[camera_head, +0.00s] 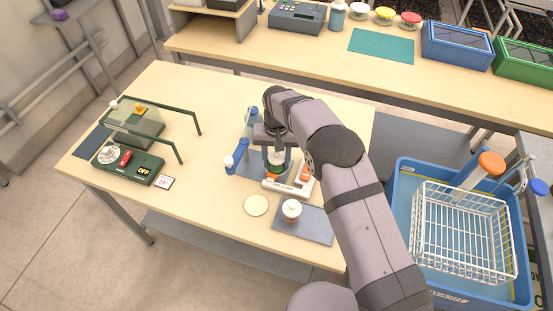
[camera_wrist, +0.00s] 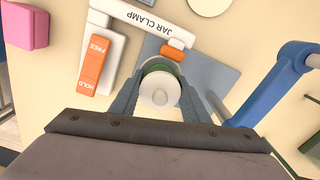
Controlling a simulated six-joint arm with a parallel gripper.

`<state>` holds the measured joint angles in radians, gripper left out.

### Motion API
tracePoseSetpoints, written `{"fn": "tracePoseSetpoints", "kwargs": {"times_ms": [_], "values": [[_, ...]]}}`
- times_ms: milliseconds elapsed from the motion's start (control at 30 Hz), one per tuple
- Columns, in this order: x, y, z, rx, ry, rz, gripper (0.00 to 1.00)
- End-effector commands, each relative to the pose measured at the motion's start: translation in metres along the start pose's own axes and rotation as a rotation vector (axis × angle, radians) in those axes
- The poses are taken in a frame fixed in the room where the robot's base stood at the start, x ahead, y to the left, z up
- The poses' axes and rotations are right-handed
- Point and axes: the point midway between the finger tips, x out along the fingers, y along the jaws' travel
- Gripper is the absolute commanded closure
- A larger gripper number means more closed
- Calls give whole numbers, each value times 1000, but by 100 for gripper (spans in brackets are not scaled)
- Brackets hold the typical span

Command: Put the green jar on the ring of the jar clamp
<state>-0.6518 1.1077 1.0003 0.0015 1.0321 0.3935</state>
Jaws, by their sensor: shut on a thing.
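The green jar (camera_wrist: 161,90) has a pale round top and shows a green edge in the wrist view. My gripper (camera_wrist: 160,100) is shut on it, one finger on each side. In the head view the jar (camera_head: 275,169) is upright in my gripper (camera_head: 276,160), at the left end of the jar clamp (camera_head: 290,188). The clamp is white with orange parts; its label and the orange FREE/HOLD lever (camera_wrist: 92,62) show in the wrist view. The jar and fingers hide most of the ring, so I cannot tell whether the jar touches it.
A blue-handled device (camera_head: 238,158) stands close left of my gripper. A green switch box (camera_head: 130,163) is at the left.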

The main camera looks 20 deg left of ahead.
Motion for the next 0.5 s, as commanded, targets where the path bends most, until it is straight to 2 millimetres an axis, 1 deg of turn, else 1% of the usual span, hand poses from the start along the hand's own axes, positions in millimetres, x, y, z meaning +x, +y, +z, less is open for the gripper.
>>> {"fn": "tracePoseSetpoints", "kwargs": {"times_ms": [500], "values": [[16,1,2,0,-5,1,84]]}}
